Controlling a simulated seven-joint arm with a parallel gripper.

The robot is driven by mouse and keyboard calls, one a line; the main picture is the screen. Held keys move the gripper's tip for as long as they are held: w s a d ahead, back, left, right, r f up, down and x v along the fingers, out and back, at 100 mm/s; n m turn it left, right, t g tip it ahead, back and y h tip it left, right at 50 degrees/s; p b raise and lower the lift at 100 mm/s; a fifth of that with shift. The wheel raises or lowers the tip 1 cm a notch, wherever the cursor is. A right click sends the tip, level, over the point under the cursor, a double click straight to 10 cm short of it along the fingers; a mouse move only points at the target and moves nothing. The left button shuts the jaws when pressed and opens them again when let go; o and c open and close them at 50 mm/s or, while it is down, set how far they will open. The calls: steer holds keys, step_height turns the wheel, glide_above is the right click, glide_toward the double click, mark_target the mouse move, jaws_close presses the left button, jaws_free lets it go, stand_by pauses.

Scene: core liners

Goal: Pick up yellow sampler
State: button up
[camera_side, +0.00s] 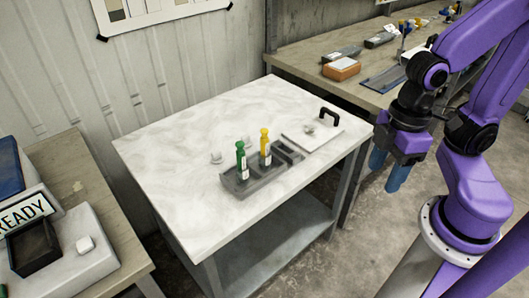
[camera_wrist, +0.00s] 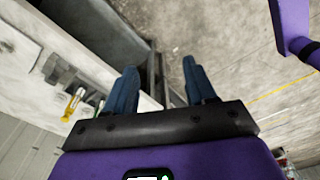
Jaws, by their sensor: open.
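The yellow sampler (camera_side: 265,147) stands upright in a slot of a grey rack (camera_side: 240,188) on the white-topped table. A green sampler (camera_side: 241,160) stands upright beside it, to its left in the side view. In the wrist view the yellow sampler (camera_wrist: 73,103) shows at the left, with the rack (camera_wrist: 60,72) next to it. My gripper (camera_side: 388,180) is off the right edge of the table, well apart from the samplers. In the wrist view its two blue fingers (camera_wrist: 163,85) are spread with nothing between them.
A white plate with a black handle (camera_side: 328,117) lies at the table's right end. Small white pieces (camera_side: 216,157) lie behind the rack. A back bench (camera_side: 300,55) holds an orange box (camera_side: 341,69). A left bench carries a READY sign (camera_side: 27,213). The table's left half (camera_side: 170,150) is clear.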

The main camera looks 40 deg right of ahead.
steer(key=w+a+f+m+t+y, duration=0.1)
steer(key=w+a+f+m+y, duration=0.3)
steer(key=a, duration=0.4)
steer(key=m+t+h, duration=0.5)
steer(key=m+t, duration=0.3)
steer(key=t, duration=0.5)
glide_toward(267, 145)
steer(key=shift+x, duration=4.05)
steer(key=shift+f+x, duration=0.2)
steer(key=shift+x, duration=2.45)
steer(key=shift+s, duration=0.1)
jaws_close()
